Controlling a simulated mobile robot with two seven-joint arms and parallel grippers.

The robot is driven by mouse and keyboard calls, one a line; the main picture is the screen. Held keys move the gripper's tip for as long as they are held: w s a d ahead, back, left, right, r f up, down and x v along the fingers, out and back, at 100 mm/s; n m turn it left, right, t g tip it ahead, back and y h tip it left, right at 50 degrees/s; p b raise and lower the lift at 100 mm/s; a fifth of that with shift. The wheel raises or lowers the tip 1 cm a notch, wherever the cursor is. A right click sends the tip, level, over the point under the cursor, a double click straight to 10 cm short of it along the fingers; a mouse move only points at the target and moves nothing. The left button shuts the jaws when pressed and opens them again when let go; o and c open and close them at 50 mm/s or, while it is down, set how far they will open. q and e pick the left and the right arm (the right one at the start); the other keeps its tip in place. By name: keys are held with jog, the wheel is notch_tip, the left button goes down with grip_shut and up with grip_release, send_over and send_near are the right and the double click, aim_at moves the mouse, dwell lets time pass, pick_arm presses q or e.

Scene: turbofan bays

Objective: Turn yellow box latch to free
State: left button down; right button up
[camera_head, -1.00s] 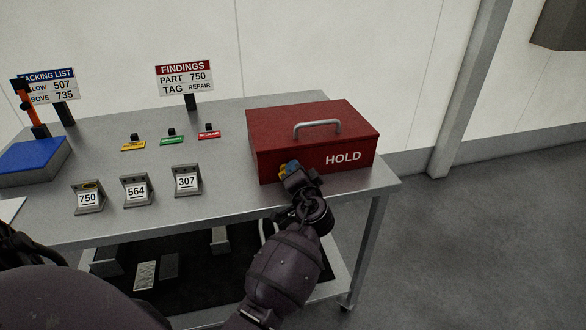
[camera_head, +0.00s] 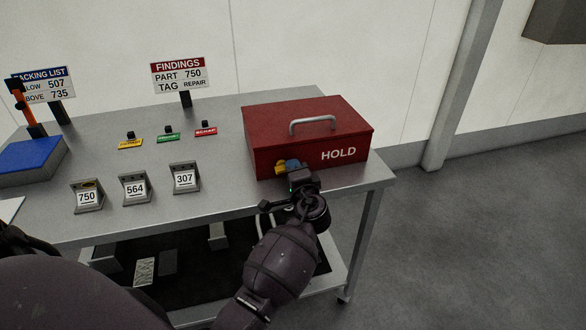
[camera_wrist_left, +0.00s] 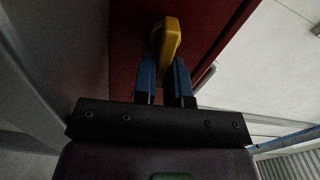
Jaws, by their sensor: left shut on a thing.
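The red box (camera_head: 335,130) marked HOLD, with a grey handle on its lid, sits at the right end of the metal table. Its yellow latch (camera_wrist_left: 171,36) is on the red front face and fills the upper middle of the left wrist view. In the head view only a bit of the latch (camera_head: 280,167) shows at the box's lower front left. My left gripper (camera_head: 289,165) is at that face. In the left wrist view its blue fingers (camera_wrist_left: 164,66) stand either side of the latch, shut on it. The latch's far side is hidden. My right gripper is not in view.
Number stands 750 (camera_head: 87,197), 564 (camera_head: 134,188) and 307 (camera_head: 185,179) line the front of the table (camera_head: 225,150). Yellow, green and red tags (camera_head: 168,135) lie behind them. A findings sign (camera_head: 179,75) stands at the back. A blue block (camera_head: 30,155) is at left.

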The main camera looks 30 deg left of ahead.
pick_arm(q)
jog(key=shift+r, duration=0.1)
jog(key=c, duration=1.3)
grip_release()
jog(key=shift+o, duration=0.7)
jog(key=v, duration=1)
jog(key=shift+s+d, duration=0.25)
